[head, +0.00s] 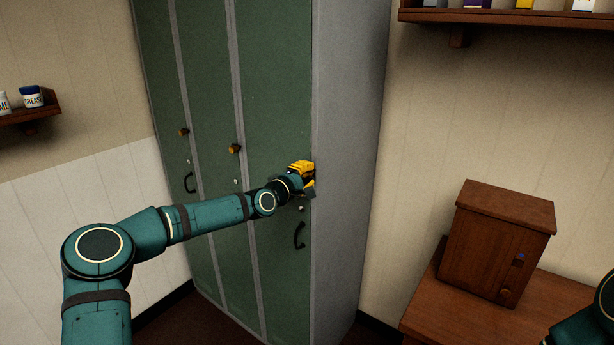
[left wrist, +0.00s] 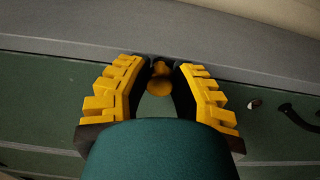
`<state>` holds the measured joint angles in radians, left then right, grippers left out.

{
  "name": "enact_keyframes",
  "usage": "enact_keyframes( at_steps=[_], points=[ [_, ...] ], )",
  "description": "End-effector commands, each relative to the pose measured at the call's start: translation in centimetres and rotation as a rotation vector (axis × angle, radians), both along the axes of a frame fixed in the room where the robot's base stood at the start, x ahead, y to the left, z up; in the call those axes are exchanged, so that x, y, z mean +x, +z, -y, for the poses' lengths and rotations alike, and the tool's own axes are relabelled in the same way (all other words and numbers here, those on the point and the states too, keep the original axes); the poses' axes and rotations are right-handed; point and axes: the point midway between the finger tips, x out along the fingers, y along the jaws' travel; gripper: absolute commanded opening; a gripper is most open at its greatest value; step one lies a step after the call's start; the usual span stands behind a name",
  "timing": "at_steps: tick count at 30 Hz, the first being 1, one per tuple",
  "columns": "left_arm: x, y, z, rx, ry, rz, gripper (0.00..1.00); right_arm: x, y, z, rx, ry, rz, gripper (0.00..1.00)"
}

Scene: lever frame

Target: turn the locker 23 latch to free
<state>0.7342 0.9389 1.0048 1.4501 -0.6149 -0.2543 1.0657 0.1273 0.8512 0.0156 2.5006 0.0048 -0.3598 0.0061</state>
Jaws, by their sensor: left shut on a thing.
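A green three-door locker bank (head: 275,75) stands in the middle of the head view. My left gripper (head: 308,174) is at the rightmost door, near its right edge. In the left wrist view its yellow fingers (left wrist: 160,82) are closed around a small brass latch knob (left wrist: 160,87). The gripper hides this latch in the head view. Similar latch knobs show on the left door (head: 183,132) and the middle door (head: 235,148). I can read no locker number. My right gripper is out of view.
A black handle (head: 299,236) sits below the held latch; another (head: 189,182) is on the left door. A wooden cabinet (head: 500,240) stands on a wooden table (head: 440,320) at right. Wall shelves (head: 490,16) hang at upper right and left (head: 30,114).

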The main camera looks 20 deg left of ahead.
Motion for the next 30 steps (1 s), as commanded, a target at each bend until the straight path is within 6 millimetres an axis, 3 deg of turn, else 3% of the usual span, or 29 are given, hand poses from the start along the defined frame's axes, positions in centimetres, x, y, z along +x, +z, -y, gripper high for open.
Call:
enact_keyframes(
  at_steps=[8, 9, 11, 23, 30],
  points=[
    [0.0, 0.0, 0.0, -0.001, -0.001, -0.001, 0.0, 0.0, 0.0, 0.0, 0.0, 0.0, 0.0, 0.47],
    [0.0, 0.0, 0.0, -0.001, -0.001, -0.001, 0.36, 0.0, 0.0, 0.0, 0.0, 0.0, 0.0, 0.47],
    [0.0, 0.0, 0.0, -0.001, -0.001, -0.001, 0.57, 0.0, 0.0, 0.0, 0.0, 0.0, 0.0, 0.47],
    [-0.3, 0.0, -0.1, 0.001, 0.0, 0.0, 0.58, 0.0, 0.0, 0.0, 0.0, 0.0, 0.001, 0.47],
    [-3.3, -0.1, -1.3, 0.003, 0.001, -0.002, 0.58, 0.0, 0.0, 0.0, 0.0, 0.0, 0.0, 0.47]
  ],
)
